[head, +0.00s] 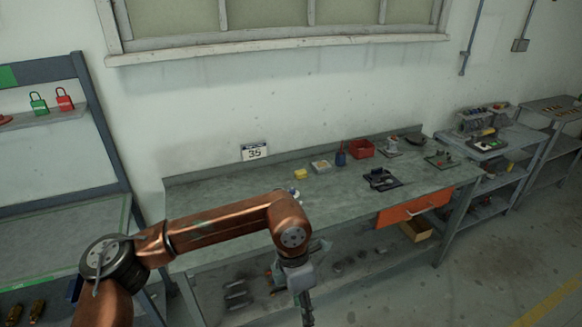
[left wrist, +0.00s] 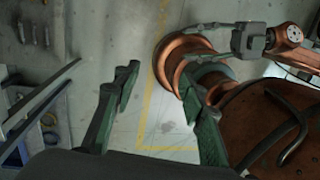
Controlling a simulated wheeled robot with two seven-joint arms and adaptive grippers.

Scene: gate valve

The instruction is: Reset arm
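My left arm comes in from the left in the head view, bent at the elbow, with its left gripper (head: 307,312) hanging down in front of the workbench at the lower edge. In the left wrist view the two green fingers of the left gripper (left wrist: 160,110) stand wide apart. Only bare floor and a yellow line show between them, and they hold nothing. At the top right of the left wrist view a copper wrist with a grey block and thin grey part looks like my right gripper (left wrist: 215,28); its fingers are too small to tell.
The workbench (head: 225,195) carries a yellow block (head: 300,174), a red bin (head: 361,149) and a dark tray (head: 382,180). A rack with green and red padlocks (head: 64,99) stands left. Floor at the lower right is clear.

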